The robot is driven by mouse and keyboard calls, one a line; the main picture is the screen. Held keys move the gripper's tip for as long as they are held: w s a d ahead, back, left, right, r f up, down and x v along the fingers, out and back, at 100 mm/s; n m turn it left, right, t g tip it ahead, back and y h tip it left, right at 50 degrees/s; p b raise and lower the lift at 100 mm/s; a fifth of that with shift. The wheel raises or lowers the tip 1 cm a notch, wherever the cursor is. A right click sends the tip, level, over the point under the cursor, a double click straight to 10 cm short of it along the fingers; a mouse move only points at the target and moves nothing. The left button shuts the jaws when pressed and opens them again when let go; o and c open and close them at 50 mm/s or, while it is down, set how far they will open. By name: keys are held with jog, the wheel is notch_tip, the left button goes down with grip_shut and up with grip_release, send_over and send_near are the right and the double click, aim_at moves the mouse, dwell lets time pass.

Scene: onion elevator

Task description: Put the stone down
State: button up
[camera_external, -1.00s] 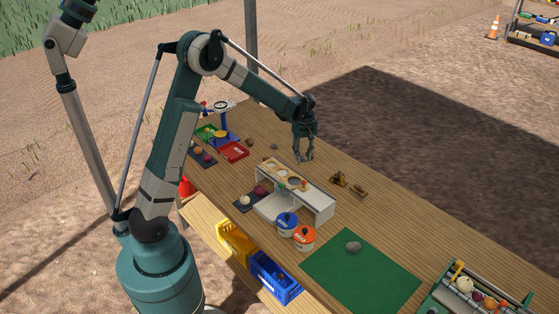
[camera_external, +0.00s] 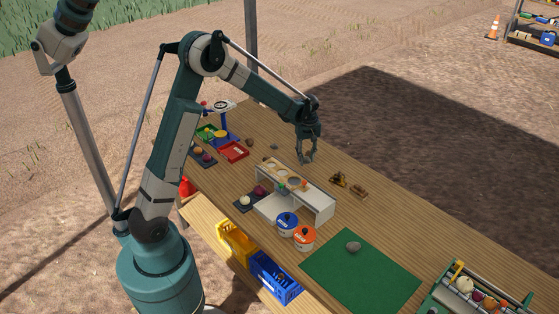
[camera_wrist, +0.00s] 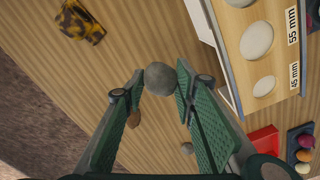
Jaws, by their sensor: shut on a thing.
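My gripper (camera_external: 307,159) is above the far part of the wooden table, behind the white sizing stand. In the wrist view, my gripper (camera_wrist: 158,85) is shut on a round grey stone (camera_wrist: 160,77), held at the fingertips. Another grey stone (camera_external: 353,247) lies on the green mat (camera_external: 335,278).
The white stand (camera_external: 322,205) with round holes is close by. A dark-and-yellow object (camera_external: 339,179) and a small brown object (camera_external: 358,190) lie right of it. Blue (camera_external: 286,225) and orange (camera_external: 305,238) lidded pots stand in front. A red tray (camera_external: 233,152) is at left.

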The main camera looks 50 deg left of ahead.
jog(key=d+m, duration=0.4)
jog(key=d, duration=1.4)
jog(key=m+p, duration=0.1)
jog(key=m, duration=1.2)
send_over(387, 285)
jog(key=shift+a+r, duration=0.1)
jog(key=shift+r, duration=0.2)
jog(key=shift+f, duration=0.15)
jog(key=shift+f, duration=3)
jog(key=shift+f+b, duration=0.45)
jog(key=shift+f, duration=1.4)
jog(key=shift+f, duration=0.2)
